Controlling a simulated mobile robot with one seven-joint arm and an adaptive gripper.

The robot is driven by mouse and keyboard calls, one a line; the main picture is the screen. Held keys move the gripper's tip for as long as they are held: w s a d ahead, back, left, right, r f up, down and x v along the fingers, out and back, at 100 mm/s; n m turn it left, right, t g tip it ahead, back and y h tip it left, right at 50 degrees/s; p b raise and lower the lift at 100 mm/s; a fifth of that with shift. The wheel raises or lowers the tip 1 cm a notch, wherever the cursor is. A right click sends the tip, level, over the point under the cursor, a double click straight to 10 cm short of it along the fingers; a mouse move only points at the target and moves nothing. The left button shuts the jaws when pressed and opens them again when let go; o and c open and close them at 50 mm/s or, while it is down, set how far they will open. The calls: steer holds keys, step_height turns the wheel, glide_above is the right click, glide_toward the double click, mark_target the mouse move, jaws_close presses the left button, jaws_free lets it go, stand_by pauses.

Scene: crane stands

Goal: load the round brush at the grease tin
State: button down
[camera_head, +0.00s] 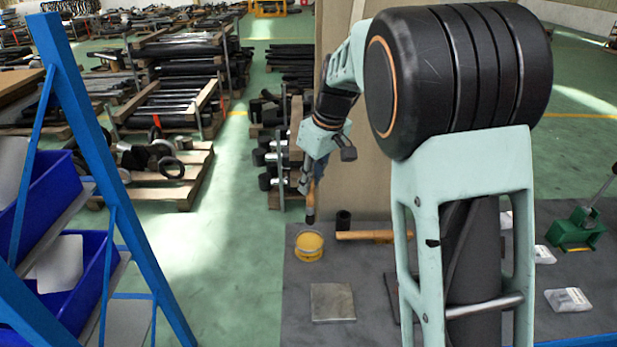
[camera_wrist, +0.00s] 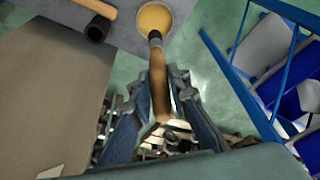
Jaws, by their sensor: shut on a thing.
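My gripper (camera_head: 308,178) is shut on the wooden handle of the round brush (camera_head: 311,198), which hangs nearly upright with its dark head down. In the wrist view the brush (camera_wrist: 160,88) lies between the two fingers of my gripper (camera_wrist: 161,78). The yellow grease tin (camera_head: 309,246) stands open on the grey table top. The brush head is above the tin's far side in the head view and overlaps the tin's near rim in the wrist view (camera_wrist: 153,20). It appears to be above the tin; the exact gap cannot be told.
A mallet with a wooden handle (camera_head: 368,236) and black head (camera_head: 343,220) lies just right of the tin. A flat metal plate (camera_head: 332,302) lies nearer. A green tool (camera_head: 575,230) and small clear packs (camera_head: 567,299) are at right. A blue rack (camera_head: 100,160) stands left.

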mark_target(309, 206)
steer(key=shift+s+a+f, duration=0.1)
steer(key=shift+f+b, duration=2.1)
steer(key=shift+f, duration=0.85)
steer(key=shift+f+b, duration=0.45)
steer(key=shift+f, duration=0.1)
steer(key=shift+r+p, duration=2.45)
steer(key=shift+r, duration=1.15)
